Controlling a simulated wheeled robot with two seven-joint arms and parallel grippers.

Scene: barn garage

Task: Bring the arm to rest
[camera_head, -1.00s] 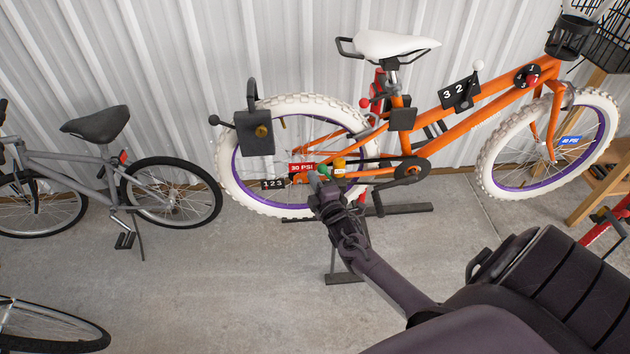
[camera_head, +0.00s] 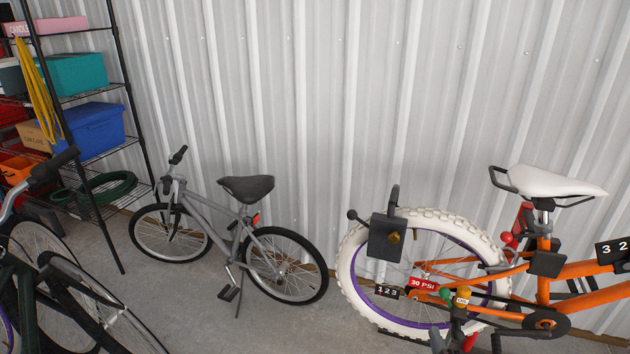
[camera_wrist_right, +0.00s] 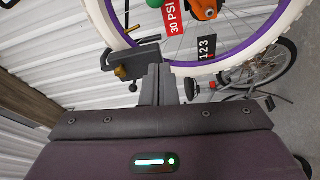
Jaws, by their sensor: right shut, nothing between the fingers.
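My right gripper (camera_wrist_right: 160,84) is shut and empty in the right wrist view, its fingers together in front of the white-tyred, purple-rimmed rear wheel (camera_wrist_right: 262,38). My left gripper is in neither view.
The orange bike (camera_head: 590,297) carries a black lock box (camera_head: 382,240), a red 30 PSI tag (camera_head: 423,284) and a 123 tag (camera_head: 387,291). A grey bike (camera_head: 215,213) stands left. A wire shelf (camera_head: 110,150) and dark bike (camera_head: 60,270) are farther left. Concrete floor lies between.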

